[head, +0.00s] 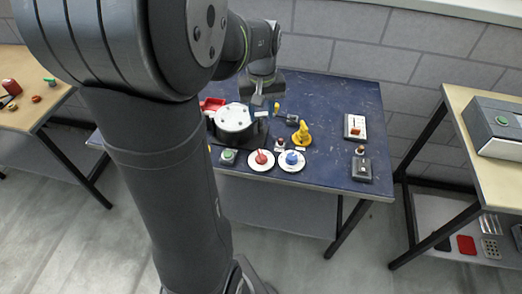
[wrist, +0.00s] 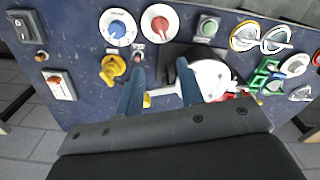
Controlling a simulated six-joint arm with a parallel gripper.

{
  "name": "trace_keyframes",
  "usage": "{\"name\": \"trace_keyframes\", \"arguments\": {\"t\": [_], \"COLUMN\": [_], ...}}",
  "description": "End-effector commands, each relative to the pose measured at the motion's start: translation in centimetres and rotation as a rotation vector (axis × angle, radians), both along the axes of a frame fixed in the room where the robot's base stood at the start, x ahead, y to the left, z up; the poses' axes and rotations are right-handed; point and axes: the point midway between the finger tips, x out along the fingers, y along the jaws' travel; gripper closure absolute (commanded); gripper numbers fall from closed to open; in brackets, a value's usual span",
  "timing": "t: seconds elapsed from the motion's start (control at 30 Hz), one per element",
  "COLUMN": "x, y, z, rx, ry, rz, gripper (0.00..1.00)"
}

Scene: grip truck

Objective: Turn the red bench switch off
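A white plate with a reddish rocker switch (head: 355,127) lies at the right of the blue bench. In the wrist view the plate (wrist: 60,85) is at the left, well away from my gripper. Its on or off position is too small to tell. A red knob on a white dial (head: 262,160) sits at the bench's front edge; it also shows at the top of the wrist view (wrist: 160,22). My gripper (wrist: 160,67) is open, its two fingers apart over the middle of the bench with nothing gripped. In the head view its fingers are hard to make out.
A blue dial (head: 291,161), a green button (head: 228,156) and a dark rocker box (head: 361,169) line the front. A yellow figure-like part (head: 302,135) and a round white-topped device (head: 233,118) stand mid-bench.

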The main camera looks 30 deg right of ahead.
Motion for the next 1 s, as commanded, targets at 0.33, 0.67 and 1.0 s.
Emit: {"name": "trace_keyframes", "arguments": {"t": [0.33, 0.67, 1.0], "x": [-0.1, -0.1, -0.1], "y": [0.1, 0.1, 0.0], "z": [-5.7, -12.8, -16.9], "rx": [0.004, 0.004, 0.001], "ry": [0.005, 0.004, 0.002], "rz": [0.001, 0.0, 0.0], "gripper": [0.65, 0.65, 0.65]}}
